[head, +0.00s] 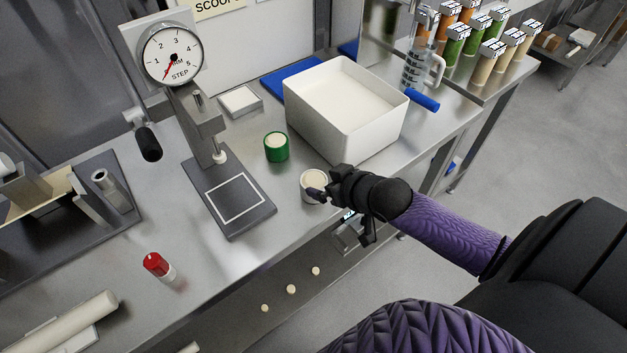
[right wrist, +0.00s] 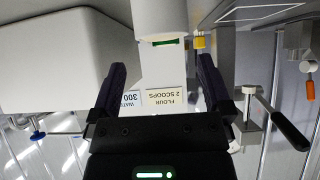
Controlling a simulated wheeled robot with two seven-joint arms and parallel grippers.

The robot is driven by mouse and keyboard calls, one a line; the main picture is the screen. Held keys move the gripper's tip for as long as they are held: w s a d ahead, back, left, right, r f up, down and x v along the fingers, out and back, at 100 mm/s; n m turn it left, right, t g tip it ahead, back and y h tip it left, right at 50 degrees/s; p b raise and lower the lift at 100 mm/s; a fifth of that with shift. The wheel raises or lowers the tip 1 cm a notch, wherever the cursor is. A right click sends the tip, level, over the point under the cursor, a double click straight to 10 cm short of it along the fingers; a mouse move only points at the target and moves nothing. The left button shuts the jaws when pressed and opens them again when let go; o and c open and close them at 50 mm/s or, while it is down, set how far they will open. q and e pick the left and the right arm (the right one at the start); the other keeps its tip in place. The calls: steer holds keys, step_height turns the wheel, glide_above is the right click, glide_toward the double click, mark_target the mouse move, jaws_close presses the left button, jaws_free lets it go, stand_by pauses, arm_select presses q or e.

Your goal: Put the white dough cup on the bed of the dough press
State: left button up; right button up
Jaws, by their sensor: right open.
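The white dough cup (head: 312,182) stands on the steel table to the right of the dough press. The dough press has a dark bed (head: 229,192) with a white square outline on it, and the bed is bare. My right gripper (head: 317,194) is at the near side of the cup, its fingers partly overlapping it in the head view. In the right wrist view the open fingers (right wrist: 161,88) are spread, with the white cup (right wrist: 160,18) beyond their tips. Contact cannot be told. My left gripper is not in view.
A green cup (head: 277,147) stands behind the white cup, and a large white bin (head: 385,130) stands behind right. The press's dial (head: 172,54) and black-handled lever (head: 149,144) rise at left. A red-topped container (head: 157,266) stands at front left. The table's front edge is near the cup.

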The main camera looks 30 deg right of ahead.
mark_target(316, 181)
steer(key=b+x, duration=0.1)
steer(key=x, duration=0.1)
steer(key=b+x, duration=0.1)
steer(key=x, duration=0.3)
steer(key=shift+s+a+f+b, duration=0.15)
steer(key=shift+f+b, duration=0.25)
steer(key=shift+w, duration=0.25)
